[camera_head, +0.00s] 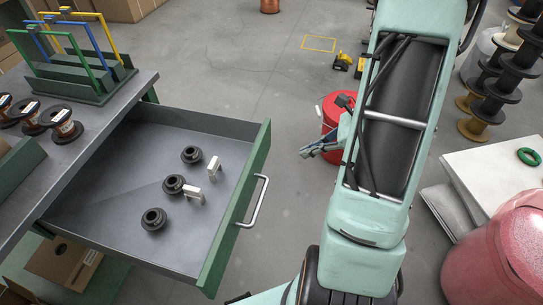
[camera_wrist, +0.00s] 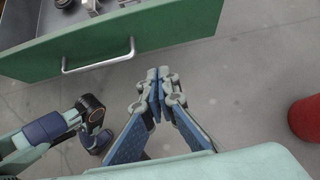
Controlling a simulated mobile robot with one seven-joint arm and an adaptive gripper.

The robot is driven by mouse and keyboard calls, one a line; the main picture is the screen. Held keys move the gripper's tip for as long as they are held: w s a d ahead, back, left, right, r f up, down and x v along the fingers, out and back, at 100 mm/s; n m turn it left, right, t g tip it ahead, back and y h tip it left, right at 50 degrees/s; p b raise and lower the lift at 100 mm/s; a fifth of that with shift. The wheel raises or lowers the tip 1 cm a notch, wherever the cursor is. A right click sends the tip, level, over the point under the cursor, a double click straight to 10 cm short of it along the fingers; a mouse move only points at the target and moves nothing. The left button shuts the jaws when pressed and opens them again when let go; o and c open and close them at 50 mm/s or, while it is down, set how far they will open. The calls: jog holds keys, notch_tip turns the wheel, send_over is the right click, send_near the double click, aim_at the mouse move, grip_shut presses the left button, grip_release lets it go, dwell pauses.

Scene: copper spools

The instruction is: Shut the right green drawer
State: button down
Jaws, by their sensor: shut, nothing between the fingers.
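The green drawer (camera_head: 237,211) stands pulled well out from the grey-topped workbench (camera_head: 107,99) in the head view. Its grey inside holds several black round parts (camera_head: 153,219) and two pale blocks (camera_head: 192,193). A silver bar handle (camera_head: 254,201) is on its front. In the wrist view the green front (camera_wrist: 190,22) crosses the top, with the handle (camera_wrist: 97,62) at upper left. My gripper (camera_head: 303,153) is shut and empty, to the right of the drawer front and apart from it. Its fingertips also show in the wrist view (camera_wrist: 157,75), below the front and right of the handle.
A red drum (camera_head: 333,113) stands on the floor behind my gripper. Copper spools (camera_head: 62,124) and a rack with coloured frames (camera_head: 75,70) are on the bench. Black spools (camera_head: 497,88) stand at right. The floor between the drawer and my arm is clear.

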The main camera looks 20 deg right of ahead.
jog(key=b, duration=0.2)
send_near(260, 164)
jog(key=x, duration=0.5)
jog(key=shift+s+d+f, duration=0.2)
jog(key=shift+d+f, duration=0.05)
jog(key=shift+f, duration=0.15)
jog(key=shift+w+a, duration=0.35)
jog(key=shift+a, duration=0.05)
